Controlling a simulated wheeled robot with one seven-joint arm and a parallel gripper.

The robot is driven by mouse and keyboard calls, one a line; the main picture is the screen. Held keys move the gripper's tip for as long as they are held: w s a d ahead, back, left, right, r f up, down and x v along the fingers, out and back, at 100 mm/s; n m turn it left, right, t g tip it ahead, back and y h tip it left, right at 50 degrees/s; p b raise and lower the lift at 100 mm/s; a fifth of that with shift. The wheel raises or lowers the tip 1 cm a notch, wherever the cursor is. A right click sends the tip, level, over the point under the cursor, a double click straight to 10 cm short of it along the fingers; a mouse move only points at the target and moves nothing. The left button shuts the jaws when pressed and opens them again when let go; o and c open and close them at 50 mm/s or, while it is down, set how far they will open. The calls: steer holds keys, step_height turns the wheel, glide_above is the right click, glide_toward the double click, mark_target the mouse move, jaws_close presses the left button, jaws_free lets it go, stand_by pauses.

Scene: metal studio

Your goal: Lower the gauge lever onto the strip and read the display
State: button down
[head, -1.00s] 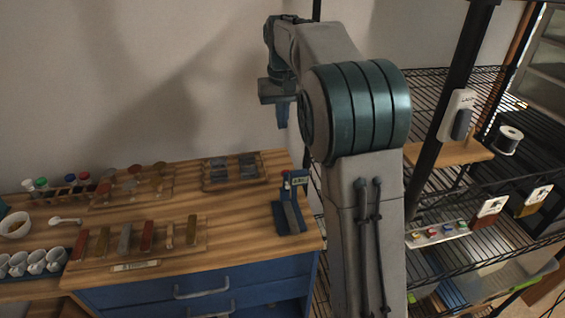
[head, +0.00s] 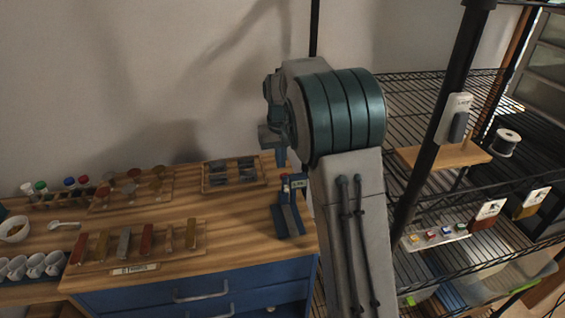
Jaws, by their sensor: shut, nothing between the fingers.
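The blue gauge (head: 288,219) stands at the right end of the wooden bench top, with a small display (head: 297,183) at its top and a red part beside the display. The lever's position and any strip under it are too small to make out. My gripper (head: 281,158) points down, shut and empty, just above the gauge's top in the picture. I cannot tell whether it touches the gauge. My arm hides part of the area right of the gripper.
A wooden rack (head: 205,246) holds several coloured strips left of the gauge. A dark-celled tray (head: 207,188) lies behind it. Bottles and white cups (head: 35,266) are at the left. A black wire shelf (head: 415,130) stands at the right.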

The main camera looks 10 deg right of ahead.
steer(key=shift+s+f, duration=0.25)
steer(key=shift+s, duration=0.5)
steer(key=shift+f+b, duration=0.1)
steer(key=shift+b, duration=0.25)
